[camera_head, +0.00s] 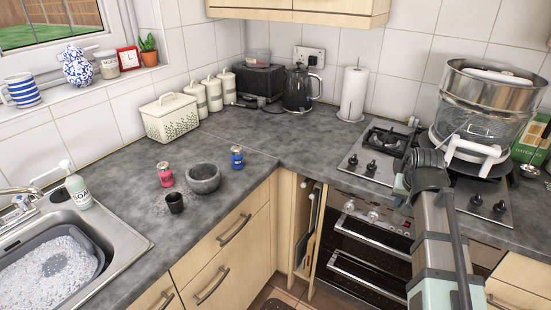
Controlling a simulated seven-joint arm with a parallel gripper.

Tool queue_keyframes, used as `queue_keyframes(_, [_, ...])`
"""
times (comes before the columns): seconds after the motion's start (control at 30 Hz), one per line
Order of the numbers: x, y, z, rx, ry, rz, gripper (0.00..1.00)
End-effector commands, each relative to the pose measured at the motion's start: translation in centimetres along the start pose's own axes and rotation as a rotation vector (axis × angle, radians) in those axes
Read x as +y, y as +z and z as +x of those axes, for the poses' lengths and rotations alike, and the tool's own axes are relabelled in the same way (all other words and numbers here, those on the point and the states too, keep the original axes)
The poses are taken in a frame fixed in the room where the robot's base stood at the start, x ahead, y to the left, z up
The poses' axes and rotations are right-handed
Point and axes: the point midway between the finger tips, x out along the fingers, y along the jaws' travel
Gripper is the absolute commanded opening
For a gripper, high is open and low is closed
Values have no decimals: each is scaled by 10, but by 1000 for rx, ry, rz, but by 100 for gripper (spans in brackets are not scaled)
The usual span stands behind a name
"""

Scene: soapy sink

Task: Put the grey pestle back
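A grey stone mortar (204,179) stands on the dark counter near its front edge, left of the corner. I cannot make out a separate grey pestle in this view. A small dark cup (175,203) stands just left of the mortar, with dark specks on the counter beside it. My arm rises at the right over the oven front. Its end appears to be the white pronged part, my gripper (474,152), in front of a large steel and glass pot (488,105). Whether the fingers are open or shut is not clear.
A pink jar (165,174) and a blue jar (237,158) stand close to the mortar. A sink with a suds-filled grey basin (50,270) is at the left, a soap bottle (76,186) on its rim. A kettle (298,90) and paper roll (353,93) stand behind. The counter corner is clear.

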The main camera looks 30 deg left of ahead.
Motion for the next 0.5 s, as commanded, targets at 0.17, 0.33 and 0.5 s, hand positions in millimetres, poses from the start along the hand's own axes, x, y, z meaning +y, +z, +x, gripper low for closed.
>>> queue_keyframes(0.17, [-58, -7, -31, 2, -23, -56, 0])
queue_keyframes(0.33, [-123, -35, -40, 1, -61, -147, 0])
queue_keyframes(0.5, [-195, -58, -45, 0, -104, -249, 0])
